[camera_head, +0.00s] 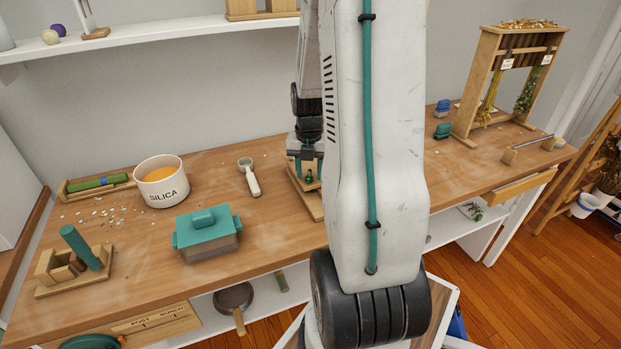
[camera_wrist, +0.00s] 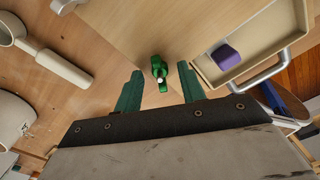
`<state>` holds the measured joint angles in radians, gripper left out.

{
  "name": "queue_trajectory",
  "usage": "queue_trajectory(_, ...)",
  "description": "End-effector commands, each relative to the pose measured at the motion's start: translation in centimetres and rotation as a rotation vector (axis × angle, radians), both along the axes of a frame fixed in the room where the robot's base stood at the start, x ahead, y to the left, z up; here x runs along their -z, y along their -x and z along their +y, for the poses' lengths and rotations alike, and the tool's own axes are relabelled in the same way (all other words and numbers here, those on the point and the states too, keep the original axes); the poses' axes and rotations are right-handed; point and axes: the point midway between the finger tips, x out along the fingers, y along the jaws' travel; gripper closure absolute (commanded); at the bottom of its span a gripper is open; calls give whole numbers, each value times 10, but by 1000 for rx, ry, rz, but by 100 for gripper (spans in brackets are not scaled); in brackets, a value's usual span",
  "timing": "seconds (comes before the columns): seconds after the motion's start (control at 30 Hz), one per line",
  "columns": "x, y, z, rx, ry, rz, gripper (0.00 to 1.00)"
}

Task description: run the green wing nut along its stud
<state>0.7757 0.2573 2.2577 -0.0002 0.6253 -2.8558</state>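The green wing nut (camera_wrist: 159,68) sits on its stud in the middle of the wrist view, and the stud's pale tip (camera_wrist: 160,80) shows at its near end. It also shows small in the head view (camera_head: 309,176), below my gripper (camera_head: 306,163). My gripper's two green fingers (camera_wrist: 160,88) are spread, one on each side of the nut, with a visible gap on both sides. Nothing is held. A wooden board (camera_head: 313,206) lies beneath, partly hidden by my arm. How far down the stud the nut sits cannot be told.
On the bench (camera_head: 275,229), a scoop (camera_head: 250,178), a silica tub (camera_head: 163,186) and a teal-lidded box (camera_head: 207,236) stand to the left. A tray (camera_wrist: 267,62) with a purple block (camera_wrist: 225,57) shows right in the wrist view. My arm hides the bench's middle.

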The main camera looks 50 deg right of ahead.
Motion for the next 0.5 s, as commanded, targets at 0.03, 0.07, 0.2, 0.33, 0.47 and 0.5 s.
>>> queue_trajectory(0.03,0,0,0,0,0,0,60)
queue_trajectory(0.07,0,0,0,0,0,0,60)
queue_trajectory(0.2,-7,0,0,1,0,0,60)
queue_trajectory(0.33,-19,0,0,1,1,0,60)
queue_trajectory(0.47,-31,0,0,1,1,0,60)
queue_trajectory(0.5,-34,0,0,1,1,0,60)
